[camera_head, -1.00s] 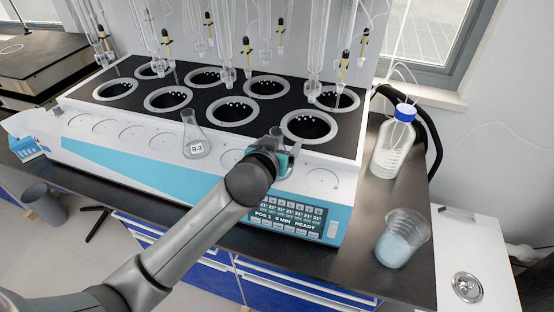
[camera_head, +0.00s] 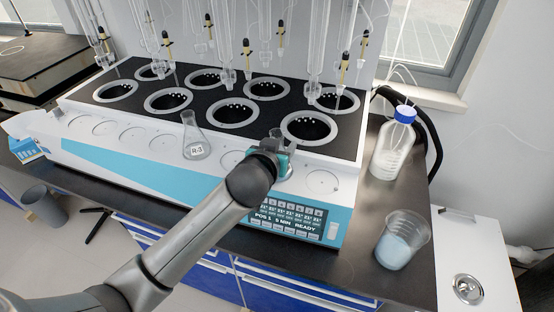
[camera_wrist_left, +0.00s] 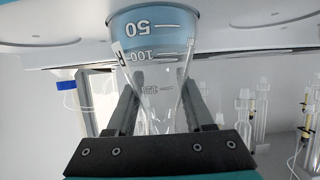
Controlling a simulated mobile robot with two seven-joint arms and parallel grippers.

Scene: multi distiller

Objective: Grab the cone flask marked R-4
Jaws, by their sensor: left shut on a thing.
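My left gripper (camera_head: 279,139) is at the front right of the white and teal distiller (camera_head: 115,163). It is shut on the neck of a clear cone flask, which in the left wrist view (camera_wrist_left: 155,60) stands between the two fingers (camera_wrist_left: 160,105). This flask has 50 and 100 volume marks and bluish contents. Only the edge of its label shows, so its number cannot be read. In the head view my arm and wrist hide most of it. Another cone flask (camera_head: 195,138), labelled R-3, stands on the front ledge to the left. My right gripper is not in view.
Several round heating wells (camera_head: 309,127) fill the black top, with glass tubes hanging above. A blue-capped bottle (camera_head: 392,151) and a beaker of blue stuff (camera_head: 395,250) stand on the dark bench to the right. The ledge has free round spots (camera_head: 322,181).

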